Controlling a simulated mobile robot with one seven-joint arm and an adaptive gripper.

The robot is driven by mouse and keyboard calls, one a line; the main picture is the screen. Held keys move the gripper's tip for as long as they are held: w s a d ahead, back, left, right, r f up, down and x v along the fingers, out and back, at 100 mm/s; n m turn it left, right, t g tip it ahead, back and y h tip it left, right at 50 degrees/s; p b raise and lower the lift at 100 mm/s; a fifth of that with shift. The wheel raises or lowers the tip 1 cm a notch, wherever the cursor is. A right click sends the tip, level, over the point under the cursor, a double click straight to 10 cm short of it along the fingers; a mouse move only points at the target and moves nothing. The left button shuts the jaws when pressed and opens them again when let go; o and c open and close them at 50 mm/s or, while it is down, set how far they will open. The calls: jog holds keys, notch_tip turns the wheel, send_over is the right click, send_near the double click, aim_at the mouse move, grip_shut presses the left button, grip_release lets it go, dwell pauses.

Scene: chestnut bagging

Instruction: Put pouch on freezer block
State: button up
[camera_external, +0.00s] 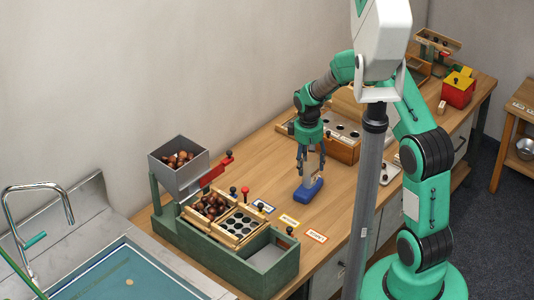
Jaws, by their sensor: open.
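A blue block (307,192), which looks like the freezer block, lies on the wooden table (345,215) near its middle. A small pale thing (309,182) shows on top of it; it may be the pouch, but it is too small to tell. My gripper (311,173) points down just above the blue block, its fingers apart and open. One finger is on each side of the space over the pale thing. I cannot tell whether the fingertips touch it.
A green stand with a chestnut hopper (180,162) and trays stands left of the block. Label cards (289,220) lie in front. A wooden box with round holes (342,146) stands behind my gripper. A red and yellow box (458,90) is far right. A sink (115,280) is at lower left.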

jog(key=r, duration=0.3)
jog(key=r+p, duration=0.1)
jog(key=r, duration=0.3)
jog(key=shift+s+a+r+p, duration=0.15)
jog(key=shift+a+r+p, duration=0.05)
jog(key=shift+r+p, duration=0.1)
dwell(0.5)
jog(key=shift+d+r, duration=0.15)
jog(key=shift+r, duration=0.2)
jog(key=s+d+r+m+t, duration=0.1)
jog(key=s+d+r, duration=0.3)
jog(key=r, duration=0.4)
jog(key=s+d+r+m, duration=0.2)
jog(key=s+d+r, duration=0.25)
jog(key=r, duration=0.25)
jog(key=s+d+r+m+t, duration=0.1)
jog(key=s+d+r, duration=0.2)
jog(key=d+r, duration=0.35)
jog(key=s+d+r+m+t, duration=0.1)
jog(key=s+d+r, duration=0.1)
jog(key=s, duration=0.6)
jog(key=s+d+r+m+t, duration=0.1)
jog(key=s+d+r+m, duration=0.1)
jog(key=s, duration=0.6)
jog(key=s+d+r+m+t, duration=0.1)
jog(key=s+d+r, duration=0.3)
jog(key=s, duration=0.4)
jog(key=shift+d+r+y, duration=0.2)
jog(key=shift+r+y, duration=0.1)
jog(key=shift+r, duration=0.1)
